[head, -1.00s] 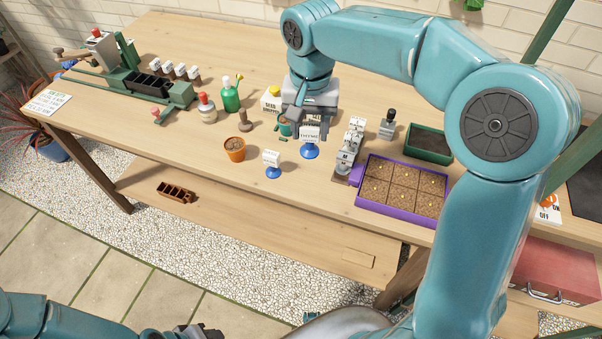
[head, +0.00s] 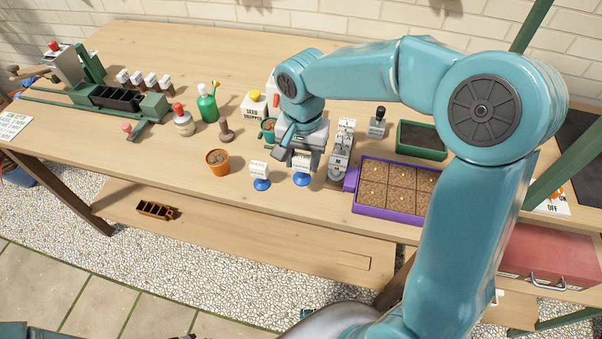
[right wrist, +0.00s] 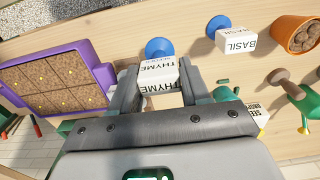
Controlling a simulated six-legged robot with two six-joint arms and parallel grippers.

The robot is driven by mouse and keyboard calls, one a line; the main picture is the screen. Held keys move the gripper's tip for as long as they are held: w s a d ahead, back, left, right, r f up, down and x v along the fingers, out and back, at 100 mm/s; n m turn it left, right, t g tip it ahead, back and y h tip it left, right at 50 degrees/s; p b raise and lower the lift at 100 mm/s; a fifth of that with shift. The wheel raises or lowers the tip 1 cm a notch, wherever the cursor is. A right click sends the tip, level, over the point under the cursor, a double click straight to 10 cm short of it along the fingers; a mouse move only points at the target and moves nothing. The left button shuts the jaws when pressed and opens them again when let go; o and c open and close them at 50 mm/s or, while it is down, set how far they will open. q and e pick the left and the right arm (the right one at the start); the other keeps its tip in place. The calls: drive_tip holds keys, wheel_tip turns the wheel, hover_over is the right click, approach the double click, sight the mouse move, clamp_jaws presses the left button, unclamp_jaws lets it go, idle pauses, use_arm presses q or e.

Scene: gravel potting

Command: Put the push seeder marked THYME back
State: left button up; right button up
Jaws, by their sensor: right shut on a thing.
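The push seeder marked THYME (head: 302,163) has a white labelled block and a blue round foot. My right gripper (head: 303,153) is shut on its white block and holds it upright near the front of the bench. In the right wrist view the THYME label (right wrist: 158,70) sits between the fingers, with the blue foot beyond. The seeder marked BASIL (head: 259,169) stands just left of it, roughly in line along the front edge. I cannot tell whether the THYME foot touches the bench. My left gripper is out of view.
A grey stand with white labelled blocks (head: 341,150) and a purple-rimmed soil tray (head: 392,213) are close on the right. A terracotta pot (head: 218,162) is left of BASIL. The bench front edge is near.

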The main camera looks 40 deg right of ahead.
sight(302, 175)
drive_tip(key=shift+a+f, duration=0.1)
drive_tip(key=shift+f, duration=0.8)
wheel_tip(302, 175, down, 4)
drive_tip(key=shift+w+r, duration=0.1)
drive_tip(key=shift+w, duration=0.05)
drive_tip(key=shift+b, duration=0.3)
drive_tip(key=shift+f, duration=0.25)
drive_tip(key=o, duration=0.9)
drive_tip(key=shift+r, duration=0.1)
